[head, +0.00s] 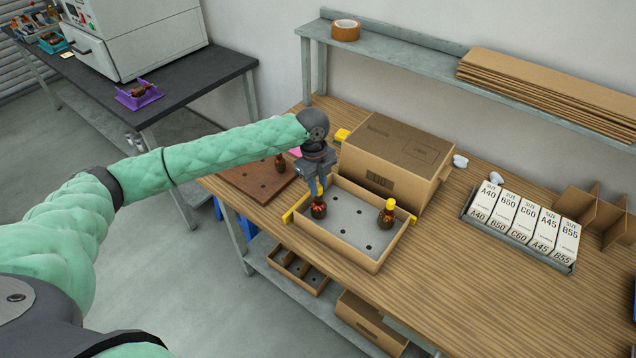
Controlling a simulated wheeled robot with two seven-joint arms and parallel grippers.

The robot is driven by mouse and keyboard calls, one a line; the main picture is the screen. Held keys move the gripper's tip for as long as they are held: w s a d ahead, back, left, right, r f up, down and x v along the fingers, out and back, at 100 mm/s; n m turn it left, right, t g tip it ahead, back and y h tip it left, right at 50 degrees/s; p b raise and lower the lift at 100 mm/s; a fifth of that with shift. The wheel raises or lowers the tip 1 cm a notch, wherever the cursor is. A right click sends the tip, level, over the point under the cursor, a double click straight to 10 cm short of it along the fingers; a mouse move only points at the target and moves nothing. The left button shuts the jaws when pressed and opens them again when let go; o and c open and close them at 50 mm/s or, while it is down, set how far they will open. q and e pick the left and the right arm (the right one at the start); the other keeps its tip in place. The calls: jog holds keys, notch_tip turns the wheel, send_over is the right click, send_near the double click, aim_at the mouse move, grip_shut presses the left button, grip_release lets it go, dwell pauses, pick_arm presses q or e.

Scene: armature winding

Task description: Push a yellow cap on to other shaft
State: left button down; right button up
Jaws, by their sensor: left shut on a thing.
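My left gripper (319,187) points down over the left part of an open cardboard tray (375,262). It is shut on a small yellow cap (321,188), partly hidden by the fingers. A dark red-brown armature (319,209) stands upright in the tray directly below the cap. I cannot tell whether cap and shaft touch. A second armature (387,216) stands upright at the tray's right side, with a yellow cap (390,204) on its upper shaft end. My right gripper is not in view.
A large closed cardboard box (397,150) stands right behind the tray. A brown holed board (250,181) with another armature (280,164) lies to the left. Labelled size boxes (525,220) stand in a rack at the right. The bench between tray and rack is clear.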

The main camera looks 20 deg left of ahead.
pick_arm(q)
jog(key=shift+f, duration=0.75)
jog(key=c, duration=1.4)
grip_release()
jog(key=shift+o, duration=1.1)
jog(key=shift+w+r+b, duration=0.1)
jog(key=shift+r+b, duration=0.5)
jog(key=shift+b, duration=0.15)
jog(key=r, duration=0.1)
jog(key=r+b, duration=0.1)
jog(key=r, duration=0.3)
jog(key=shift+w+a+r+b, duration=0.1)
jog(key=shift+w+a+b, duration=0.05)
jog(key=shift+a+b, duration=0.25)
jog(key=shift+r, duration=0.65)
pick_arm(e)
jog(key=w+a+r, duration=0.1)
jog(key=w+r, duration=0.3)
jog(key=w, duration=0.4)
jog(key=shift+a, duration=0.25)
